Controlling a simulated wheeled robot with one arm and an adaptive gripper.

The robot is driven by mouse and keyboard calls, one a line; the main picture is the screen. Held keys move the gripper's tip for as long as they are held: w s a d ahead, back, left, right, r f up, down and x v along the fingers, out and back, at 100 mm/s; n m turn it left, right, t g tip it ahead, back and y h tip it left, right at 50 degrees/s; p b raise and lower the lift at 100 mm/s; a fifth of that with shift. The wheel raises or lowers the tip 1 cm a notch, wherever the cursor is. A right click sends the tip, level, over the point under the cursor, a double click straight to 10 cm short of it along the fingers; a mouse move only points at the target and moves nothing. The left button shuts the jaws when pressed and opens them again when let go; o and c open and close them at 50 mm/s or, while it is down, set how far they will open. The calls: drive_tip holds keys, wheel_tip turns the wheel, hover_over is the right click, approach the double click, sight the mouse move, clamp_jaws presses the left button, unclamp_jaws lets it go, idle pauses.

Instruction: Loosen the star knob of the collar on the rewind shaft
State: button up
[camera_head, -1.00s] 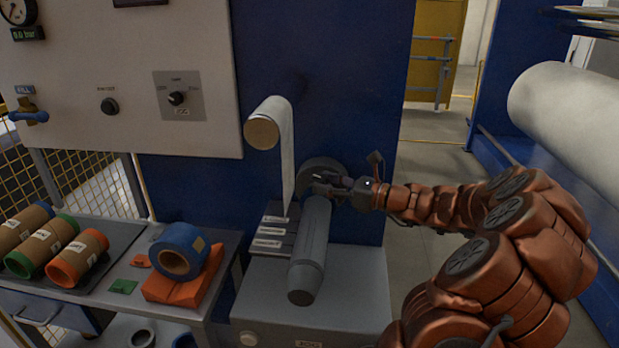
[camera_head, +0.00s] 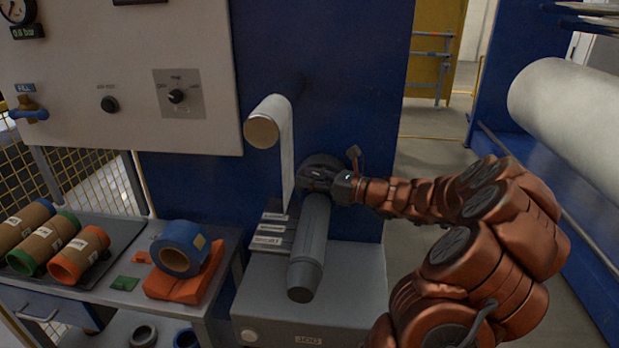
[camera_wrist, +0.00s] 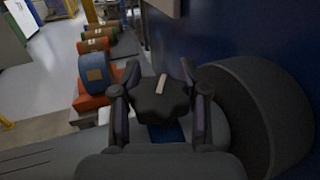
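The rewind shaft (camera_head: 308,245) is a grey cylinder pointing toward me above a grey cabinet. A dark round part (camera_head: 323,161), perhaps the collar or a flange, shows at its far end, partly hidden by my gripper (camera_head: 312,178). In the wrist view, the black star knob (camera_wrist: 162,100) with a pale mark on top lies between the two fingers of my gripper (camera_wrist: 160,70). The fingers stand apart, one on each side of the knob, very close to it. I cannot tell whether they press on it. A large dark cylinder (camera_wrist: 270,115) is just right of the right finger.
A film roller (camera_head: 263,130) with a hanging white web is above the shaft. Labelled steps (camera_head: 270,228) lie left of it. A side table (camera_head: 130,298) holds coloured cores (camera_head: 80,255), a blue roll (camera_head: 180,250) and an orange block (camera_head: 185,283). The blue wall is close behind.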

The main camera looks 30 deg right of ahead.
drive_tip(key=c, duration=0.4)
drive_tip(key=shift+o, duration=0.3)
drive_tip(key=shift+d+y+p, duration=0.15)
drive_tip(key=shift+y+p, duration=0.15)
drive_tip(key=shift+p, duration=0.3)
drive_tip(key=shift+r+n+g+y+p, duration=0.1)
drive_tip(key=shift+n+g+y+p, duration=0.2)
drive_tip(key=shift+n+p, duration=0.1)
drive_tip(key=shift+s+a+n+g+y+p, duration=0.2)
drive_tip(key=shift+n+g+y+p, duration=0.65)
drive_tip(key=shift+p, duration=0.4)
drive_tip(key=shift+s+a+n+g+y+p, duration=0.15)
drive_tip(key=shift+n+g+y+p, duration=0.8)
drive_tip(key=shift+g, duration=0.3)
drive_tip(key=shift+s+a+n+g+y+p, duration=0.15)
drive_tip(key=shift+n+g+y+p, duration=0.8)
drive_tip(key=shift+g, duration=0.25)
drive_tip(key=shift+n+g+y, duration=0.25)
drive_tip(key=shift+g, duration=0.05)
